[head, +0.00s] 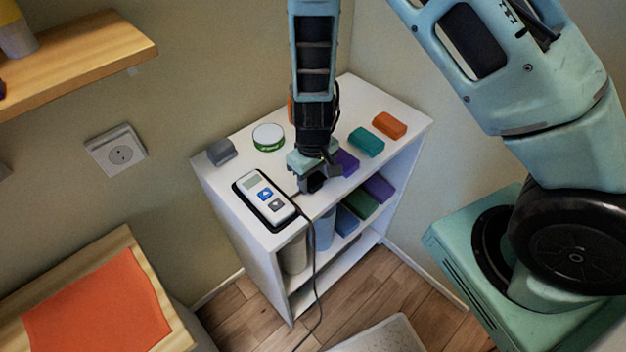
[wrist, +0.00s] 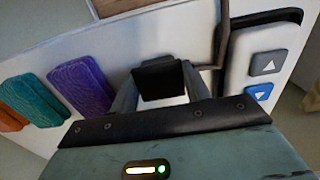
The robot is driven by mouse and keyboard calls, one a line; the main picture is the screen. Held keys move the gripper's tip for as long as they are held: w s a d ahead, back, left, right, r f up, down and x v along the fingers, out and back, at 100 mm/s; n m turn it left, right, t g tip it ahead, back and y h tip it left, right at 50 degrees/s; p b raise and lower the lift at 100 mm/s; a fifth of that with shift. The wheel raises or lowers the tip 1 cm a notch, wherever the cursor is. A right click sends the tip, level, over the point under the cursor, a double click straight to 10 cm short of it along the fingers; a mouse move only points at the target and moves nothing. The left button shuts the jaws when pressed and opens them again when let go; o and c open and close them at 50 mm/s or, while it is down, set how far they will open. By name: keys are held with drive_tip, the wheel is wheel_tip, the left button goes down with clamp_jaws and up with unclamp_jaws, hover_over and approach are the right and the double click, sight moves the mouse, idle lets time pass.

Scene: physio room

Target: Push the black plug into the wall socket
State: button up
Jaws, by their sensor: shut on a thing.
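The black plug (wrist: 160,78) sits between the fingers of my gripper (wrist: 158,88) in the wrist view, and my gripper is shut on it. In the head view my gripper (head: 317,184) is low over the top of the white shelf unit (head: 215,178), beside the grey-white handset (head: 264,198). The plug is mostly hidden there. A dark cable (head: 314,262) runs from near the gripper down the front of the shelf unit. The white wall socket (head: 121,153) is on the wall to the left, well apart from the plug.
A grey block (head: 221,151), a green-rimmed tin (head: 268,136), and purple (head: 346,162), teal (head: 366,142) and orange (head: 390,125) blocks stand on the shelf top. A wooden wall shelf (head: 95,55) is above the socket. A wooden table with an orange sheet (head: 98,308) is below it.

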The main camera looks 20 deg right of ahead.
sight(313, 178)
wheel_tip(313, 178, up, 10)
idle(0.6)
